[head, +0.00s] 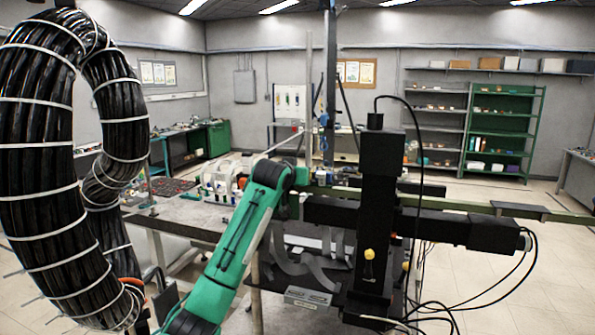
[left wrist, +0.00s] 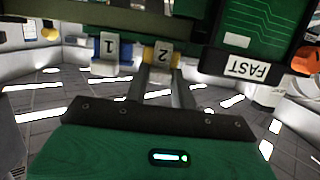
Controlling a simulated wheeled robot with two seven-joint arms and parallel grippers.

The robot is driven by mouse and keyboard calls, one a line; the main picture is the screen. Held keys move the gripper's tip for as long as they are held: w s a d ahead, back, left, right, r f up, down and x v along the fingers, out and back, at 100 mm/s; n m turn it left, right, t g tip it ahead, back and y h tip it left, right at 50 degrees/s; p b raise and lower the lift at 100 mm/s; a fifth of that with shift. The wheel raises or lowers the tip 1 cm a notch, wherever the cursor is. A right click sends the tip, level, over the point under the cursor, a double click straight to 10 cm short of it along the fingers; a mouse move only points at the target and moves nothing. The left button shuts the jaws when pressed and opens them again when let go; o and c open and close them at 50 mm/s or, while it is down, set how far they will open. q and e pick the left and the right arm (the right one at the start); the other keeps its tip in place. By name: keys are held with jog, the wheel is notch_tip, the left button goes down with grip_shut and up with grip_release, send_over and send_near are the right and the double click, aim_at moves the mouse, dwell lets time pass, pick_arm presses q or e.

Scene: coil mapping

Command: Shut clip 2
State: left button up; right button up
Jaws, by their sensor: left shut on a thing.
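In the left wrist view, clip 2 (left wrist: 162,53) is yellow with a white tab marked 2, under a dark green-grey bar (left wrist: 90,22). My left gripper (left wrist: 161,74) is shut on clip 2, with a fingertip at each side of its lower part. Clip 1 (left wrist: 108,46), blue with a white tab marked 1, hangs just left of it, apart from the fingers. Whether the clip's latch is closed cannot be told. In the head view my green left arm reaches up to the middle; its gripper and the clips cannot be made out there. My right gripper is not in view.
In the head view, a thick coil of black cables (head: 40,150) fills the left, and a black machine with trailing cables (head: 376,190) stands right of the arm.

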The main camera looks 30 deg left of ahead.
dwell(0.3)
pick_arm(q)
jog(key=o, duration=0.7)
jog(key=shift+s, duration=0.1)
jog(key=b+v, duration=0.7)
jog(key=v, duration=0.6)
jog(key=shift+s, duration=0.3)
jog(key=shift+d+r, duration=0.1)
jog(key=shift+d, duration=0.05)
